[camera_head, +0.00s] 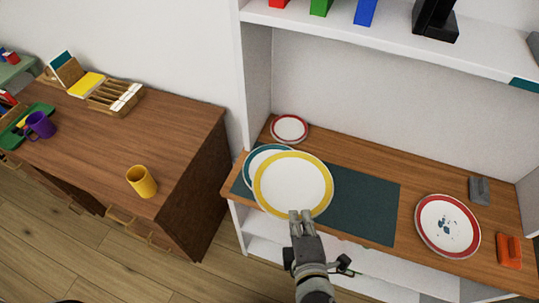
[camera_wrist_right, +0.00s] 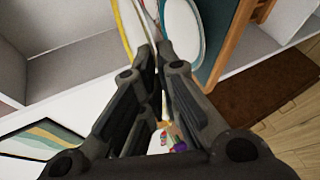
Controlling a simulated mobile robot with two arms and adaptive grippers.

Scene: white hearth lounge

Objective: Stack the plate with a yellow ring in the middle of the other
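The plate with a yellow ring (camera_head: 293,185) is in the head view, its near rim at my right gripper (camera_head: 301,214). The gripper is shut on that rim. In the right wrist view the plate (camera_wrist_right: 127,28) shows nearly edge-on, running down between the fingers (camera_wrist_right: 160,60). The other plate, with a teal ring (camera_head: 251,163), lies on the dark mat, behind and to the left. The yellow-ringed plate covers part of it in the head view and seems raised above it, off-centre. The teal-ringed plate also shows in the wrist view (camera_wrist_right: 182,35). My left gripper is not in view.
The dark green mat (camera_head: 365,208) lies on the wooden shelf board. A small red-rimmed plate (camera_head: 289,128) is behind; a larger red-rimmed plate (camera_head: 447,226) is at right, near an orange object (camera_head: 509,251). An upper shelf (camera_head: 390,42) overhangs. A desk with a yellow mug (camera_head: 141,181) stands left.

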